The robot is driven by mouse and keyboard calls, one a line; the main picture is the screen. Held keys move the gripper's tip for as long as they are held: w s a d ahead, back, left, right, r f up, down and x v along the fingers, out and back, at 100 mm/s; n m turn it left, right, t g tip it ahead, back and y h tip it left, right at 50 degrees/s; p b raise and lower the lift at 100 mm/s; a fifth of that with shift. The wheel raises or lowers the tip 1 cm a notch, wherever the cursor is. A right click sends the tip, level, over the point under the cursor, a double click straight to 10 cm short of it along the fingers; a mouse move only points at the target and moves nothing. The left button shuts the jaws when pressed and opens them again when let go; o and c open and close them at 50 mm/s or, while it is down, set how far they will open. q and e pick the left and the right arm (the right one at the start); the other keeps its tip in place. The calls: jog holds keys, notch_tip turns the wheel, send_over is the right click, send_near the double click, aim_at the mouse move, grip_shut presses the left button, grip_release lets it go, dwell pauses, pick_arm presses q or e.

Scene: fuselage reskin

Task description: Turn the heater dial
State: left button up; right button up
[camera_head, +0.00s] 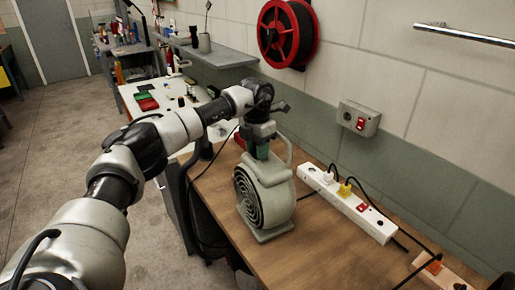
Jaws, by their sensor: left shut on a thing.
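A pale grey-green fan heater (266,203) with a round dark spiral grille stands upright on the wooden bench. A carry handle arches at its top right. My left arm reaches in from the lower left, and my left gripper (262,148) points down at the top of the heater. It is shut on the heater dial there, which the fingers largely hide; a small green part shows between them and the housing. The dial's setting cannot be read. My right gripper is not in view.
A white power strip (372,222) with plugs and red switches lies on the wooden bench (320,262) right of the heater. A grey wall box (358,119) and red cable reel (287,34) are on the wall. Black cables hang at the bench's left edge.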

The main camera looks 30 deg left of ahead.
pick_arm(q)
jog(key=o, duration=0.9)
notch_tip(320, 180, up, 9)
jog(key=shift+w+a+r+b, duration=0.1)
jog(key=shift+a+r+b, duration=0.05)
jog(key=shift+b, duration=0.9)
jog(key=shift+r, duration=0.8)
jog(key=shift+a, duration=0.1)
